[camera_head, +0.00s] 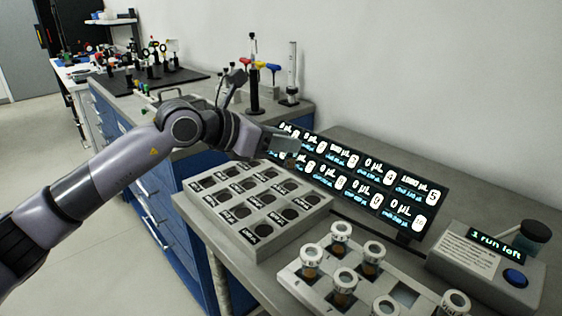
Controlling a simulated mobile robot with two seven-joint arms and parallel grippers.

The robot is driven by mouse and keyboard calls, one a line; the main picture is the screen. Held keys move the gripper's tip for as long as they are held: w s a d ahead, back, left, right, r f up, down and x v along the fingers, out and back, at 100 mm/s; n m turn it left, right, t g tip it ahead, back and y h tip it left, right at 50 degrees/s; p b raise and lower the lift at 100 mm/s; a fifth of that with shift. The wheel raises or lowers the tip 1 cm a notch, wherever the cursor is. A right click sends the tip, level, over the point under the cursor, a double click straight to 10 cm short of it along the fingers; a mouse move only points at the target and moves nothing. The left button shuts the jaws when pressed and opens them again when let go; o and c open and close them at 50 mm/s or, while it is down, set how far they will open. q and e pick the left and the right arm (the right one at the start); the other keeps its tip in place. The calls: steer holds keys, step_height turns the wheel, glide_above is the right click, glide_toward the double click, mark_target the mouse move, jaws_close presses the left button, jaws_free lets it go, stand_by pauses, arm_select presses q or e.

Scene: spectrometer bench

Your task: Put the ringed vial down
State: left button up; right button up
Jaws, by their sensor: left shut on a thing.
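My left gripper (287,143) reaches in from the left and is shut on a vial (291,160). Only a small brownish part of this vial shows below the fingers; its ring cannot be made out. The gripper is above the far edge of a grey block (262,246) with rows of labelled dark round wells, in front of the display panel. I cannot tell whether the vial touches the block. My right gripper is not in view.
A white rack (296,283) with several capped vials stands at the lower right. A lit display panel (372,183) leans behind the block. A box with a blue button (515,278) and a "1 run left" screen (496,245) stands far right. Bench behind holds instruments.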

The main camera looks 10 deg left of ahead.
arm_select(q)
step_height(320, 180, down, 5)
steer(key=shift+r, duration=0.2)
steer(key=shift+f, duration=0.2)
steer(key=o, duration=1)
steer(key=shift+o, duration=0.2)
steer(key=shift+r, duration=0.25)
steer(key=b+v, duration=0.1)
steer(key=v, duration=1.1)
